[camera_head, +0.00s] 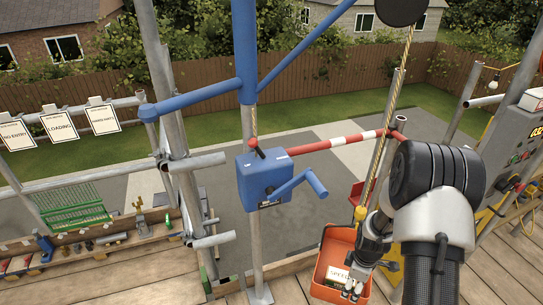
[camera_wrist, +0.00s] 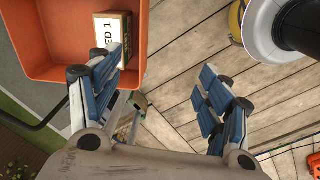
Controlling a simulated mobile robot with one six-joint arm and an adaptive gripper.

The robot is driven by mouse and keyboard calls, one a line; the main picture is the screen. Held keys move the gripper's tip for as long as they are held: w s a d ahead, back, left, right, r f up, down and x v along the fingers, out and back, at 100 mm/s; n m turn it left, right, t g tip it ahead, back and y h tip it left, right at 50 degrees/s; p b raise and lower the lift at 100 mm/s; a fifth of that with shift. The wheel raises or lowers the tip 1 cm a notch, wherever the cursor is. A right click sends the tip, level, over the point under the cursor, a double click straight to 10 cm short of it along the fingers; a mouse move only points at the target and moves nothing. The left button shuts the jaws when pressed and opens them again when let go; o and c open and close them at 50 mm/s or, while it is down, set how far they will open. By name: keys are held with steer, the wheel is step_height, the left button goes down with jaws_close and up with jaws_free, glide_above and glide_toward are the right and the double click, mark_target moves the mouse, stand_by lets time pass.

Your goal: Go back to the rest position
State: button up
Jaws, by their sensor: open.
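My gripper (camera_head: 355,283) is at the lower right of the head view, at the orange tub (camera_head: 322,262). In the wrist view my gripper (camera_wrist: 158,78) has its two blue-padded fingers wide apart with nothing between them. The left finger overlaps the tub (camera_wrist: 60,65) in the picture; whether it touches cannot be told. A box with a printed white label (camera_wrist: 112,32) lies in the tub, and it also shows in the head view (camera_head: 337,273). My arm hides part of the tub's right side.
A yellow rope (camera_head: 393,90) runs down to the tub. A blue hoist winch (camera_head: 264,180) with a red-and-white bar (camera_head: 335,142) stands left of my arm. A control panel (camera_head: 525,135) is at the right. A tool shelf (camera_head: 100,245) is at the left. Plank flooring (camera_wrist: 195,100) lies below.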

steer(key=s+a+r+m+t, duration=0.1)
steer(key=s+a+r+m, duration=0.2)
steer(key=r, duration=1)
steer(key=s+a+r+m+t, duration=0.1)
steer(key=s+a+r+m, duration=0.15)
steer(key=r, duration=1.15)
steer(key=s+a+r+m+t, duration=0.1)
steer(key=s+a+r+m, duration=0.2)
steer(key=s+r, duration=0.2)
steer(key=s+a+r+m+t, duration=0.1)
steer(key=s+a+r+m, duration=0.2)
steer(key=s, duration=0.9)
step_height(320, 180, up, 2)
steer(key=shift+r+m, duration=0.1)
steer(key=shift+m, duration=0.25)
steer(key=shift+c, duration=0.2)
